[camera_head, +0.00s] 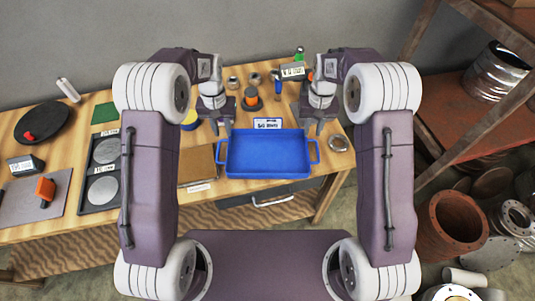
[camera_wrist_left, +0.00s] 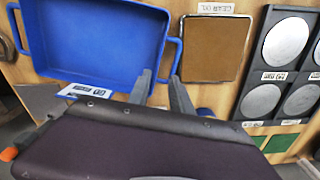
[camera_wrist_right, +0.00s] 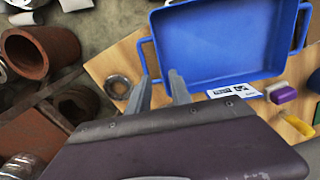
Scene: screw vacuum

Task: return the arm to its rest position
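My left gripper (camera_head: 222,126) hangs above the wooden table near the left handle of a blue tray. In the left wrist view its two fingers (camera_wrist_left: 162,80) stand apart with nothing between them. My right gripper (camera_head: 313,126) hangs near the tray's right back corner. In the right wrist view its fingers (camera_wrist_right: 158,80) are also apart and empty. The blue tray (camera_head: 268,158) has two side handles and lies empty at the table's front edge. It also shows in the left wrist view (camera_wrist_left: 95,35) and the right wrist view (camera_wrist_right: 220,45).
A brown pad (camera_head: 196,165) and a black holder with metal discs (camera_head: 84,170) are to the left. A shelf post (camera_head: 470,140) and rusty pipe parts (camera_head: 459,218) stand at right.

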